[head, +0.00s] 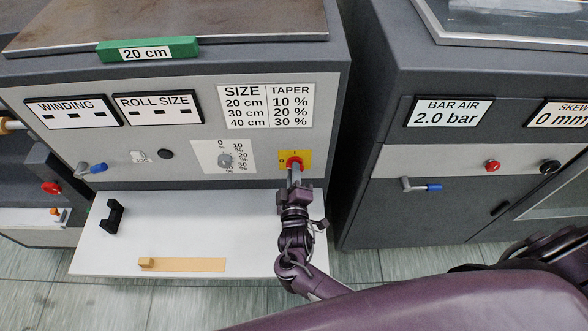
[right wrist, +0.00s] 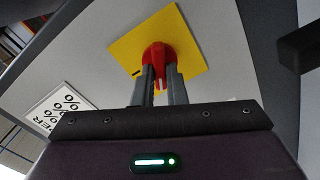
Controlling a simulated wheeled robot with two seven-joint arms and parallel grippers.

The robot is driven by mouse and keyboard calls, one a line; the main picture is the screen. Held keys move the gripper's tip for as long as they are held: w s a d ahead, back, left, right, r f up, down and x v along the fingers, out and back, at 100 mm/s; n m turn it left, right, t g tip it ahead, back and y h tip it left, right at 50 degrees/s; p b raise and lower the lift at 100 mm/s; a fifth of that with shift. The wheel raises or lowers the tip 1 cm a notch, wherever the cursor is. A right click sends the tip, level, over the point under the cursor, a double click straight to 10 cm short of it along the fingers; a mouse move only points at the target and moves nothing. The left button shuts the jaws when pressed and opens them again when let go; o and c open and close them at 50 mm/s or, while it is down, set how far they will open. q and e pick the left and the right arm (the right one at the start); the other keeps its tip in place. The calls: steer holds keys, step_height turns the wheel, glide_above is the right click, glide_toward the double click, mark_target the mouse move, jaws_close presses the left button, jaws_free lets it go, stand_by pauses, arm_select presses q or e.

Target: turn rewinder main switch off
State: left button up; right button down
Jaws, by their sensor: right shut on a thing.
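The rewinder main switch is a red rotary knob (head: 294,161) on a yellow plate (head: 305,155) at the right end of the grey panel. In the right wrist view the red knob (right wrist: 159,58) sits on the yellow plate (right wrist: 190,45). My right gripper (head: 295,176) reaches up to the knob from below. In the right wrist view its two fingers (right wrist: 160,78) are shut on the knob's grip. The fingers hide part of the knob and the plate's lower markings. My left gripper is not in view.
A taper dial (head: 225,160) sits left of the switch, and a blue-handled lever (head: 92,169) is farther left. A pale shelf (head: 180,225) below holds a black handle (head: 111,216) and a wooden piece (head: 185,265). Another grey machine (head: 375,200) stands to the right.

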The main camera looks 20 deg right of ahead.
steer(key=n+p, duration=0.2)
steer(key=n, duration=0.3)
steer(key=shift+a+n, duration=0.1)
steer(key=shift+n, duration=0.2)
steer(key=shift+f, duration=0.1)
stand_by(0.3)
steer(key=c, duration=1.5)
jaws_free()
steer(key=shift+o, duration=0.2)
steer(key=b+v, duration=0.1)
steer(key=v, duration=0.7)
